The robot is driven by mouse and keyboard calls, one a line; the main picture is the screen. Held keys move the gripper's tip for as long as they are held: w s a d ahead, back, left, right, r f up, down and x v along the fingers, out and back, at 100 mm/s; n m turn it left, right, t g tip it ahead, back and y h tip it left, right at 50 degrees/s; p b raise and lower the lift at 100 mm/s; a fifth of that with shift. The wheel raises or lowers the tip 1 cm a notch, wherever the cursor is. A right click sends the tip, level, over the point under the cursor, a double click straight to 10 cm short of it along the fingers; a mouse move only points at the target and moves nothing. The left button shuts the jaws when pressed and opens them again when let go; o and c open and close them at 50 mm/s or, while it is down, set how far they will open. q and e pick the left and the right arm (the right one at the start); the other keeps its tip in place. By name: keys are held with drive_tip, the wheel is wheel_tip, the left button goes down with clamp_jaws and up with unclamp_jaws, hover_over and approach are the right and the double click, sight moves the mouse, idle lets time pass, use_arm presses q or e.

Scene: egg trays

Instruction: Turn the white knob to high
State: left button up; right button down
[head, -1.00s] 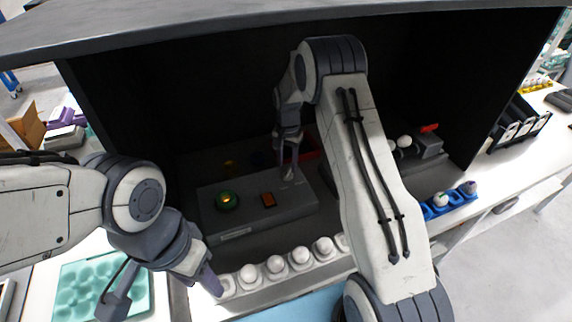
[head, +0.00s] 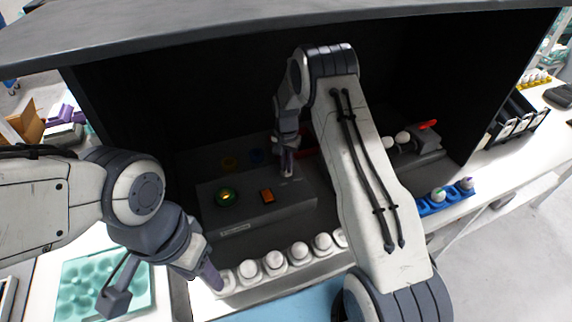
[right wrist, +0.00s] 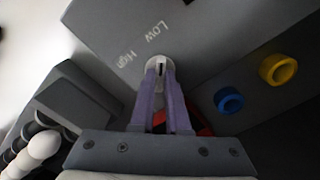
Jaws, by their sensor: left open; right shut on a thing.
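The white knob (right wrist: 158,61) sits on top of the grey control box (head: 235,222), by the printed words "Low" and "High" in the right wrist view. A dark slot or mark shows on the knob, but I cannot tell which word it points to. My right gripper (head: 287,174) reaches down to the box from above. In the right wrist view its two purple fingers (right wrist: 160,76) are closed on the knob's sides and hide part of it. My left gripper (head: 214,281) is open and empty, low at the left end of the egg row; its second finger is hard to see.
A row of white eggs (head: 274,260) lies in front. Yellow (right wrist: 279,69) and blue (right wrist: 229,100) rings are near the knob. A teal tray (head: 75,290) is at left. Dark walls enclose the box.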

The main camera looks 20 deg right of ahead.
drive_tip(key=shift+n, duration=0.3)
drive_tip(key=n+b, duration=0.1)
drive_tip(key=n, duration=0.2)
drive_tip(key=n+b, duration=0.1)
drive_tip(key=n, duration=0.3)
drive_tip(key=shift+b, duration=0.35)
drive_tip(key=n, duration=0.5)
drive_tip(key=shift+b, duration=0.4)
drive_tip(key=n, duration=0.4)
drive_tip(key=shift+n, duration=0.4)
drive_tip(key=shift+b, duration=0.3)
drive_tip(key=c, duration=0.9)
unclamp_jaws()
